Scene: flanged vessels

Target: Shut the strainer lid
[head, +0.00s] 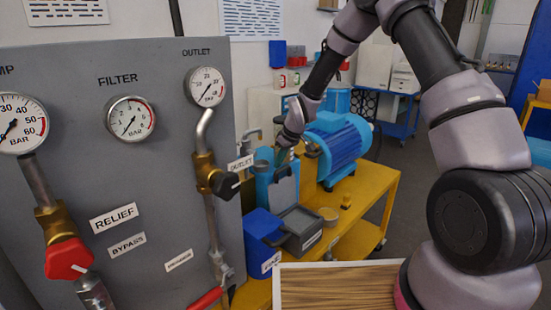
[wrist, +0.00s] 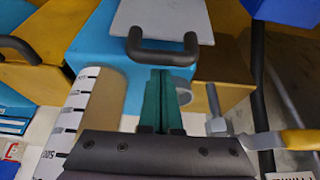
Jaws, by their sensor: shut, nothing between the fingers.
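The strainer appears to be the blue box-like vessel (head: 263,188) on the yellow bench, with a pale grey plate-like lid (head: 285,190) at its front. I cannot tell how far the lid stands open. In the wrist view the grey lid (wrist: 165,18) is at the top against the blue body (wrist: 98,42), with a dark U-shaped handle (wrist: 163,55) on it. My gripper (head: 281,158) is just above the vessel in the head view. In the wrist view its green fingers (wrist: 158,78) are together and empty, their tips close to the handle; contact cannot be told.
A grey panel (head: 70,180) with gauges and valves stands at left. A blue motor (head: 340,150) is behind right on the bench. A blue bin (head: 262,235) and grey box (head: 300,230) sit in front. A scale-marked cylinder (wrist: 75,120) is left of the fingers.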

